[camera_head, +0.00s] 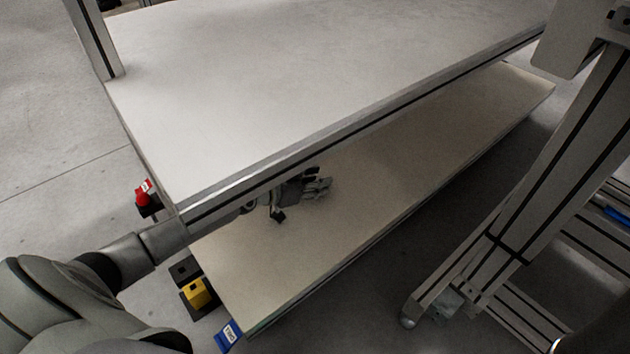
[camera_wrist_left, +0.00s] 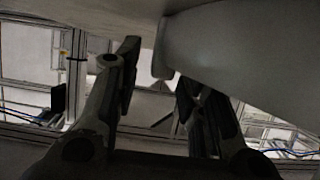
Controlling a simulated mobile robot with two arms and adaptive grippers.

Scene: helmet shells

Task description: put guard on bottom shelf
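The bottom shelf (camera_head: 400,150) is a long pale board beneath the upper board. My left gripper (camera_head: 318,187) reaches in low between the two boards, over the bottom shelf, partly hidden by the upper board's edge. In the left wrist view its two fingers (camera_wrist_left: 158,85) stand apart, with a clear gap between them. A smooth grey curved piece (camera_wrist_left: 240,50), probably the guard, fills the upper right there, close to the right finger. I cannot tell whether they touch. No guard can be made out in the head view. My right gripper is not in view.
The upper board (camera_head: 300,70) is bare and overhangs the left arm. An aluminium-profile frame (camera_head: 540,190) stands at the right. Small yellow (camera_head: 197,292), red (camera_head: 144,192) and blue (camera_head: 228,335) items sit by the shelf's left end. The visible bottom shelf is clear.

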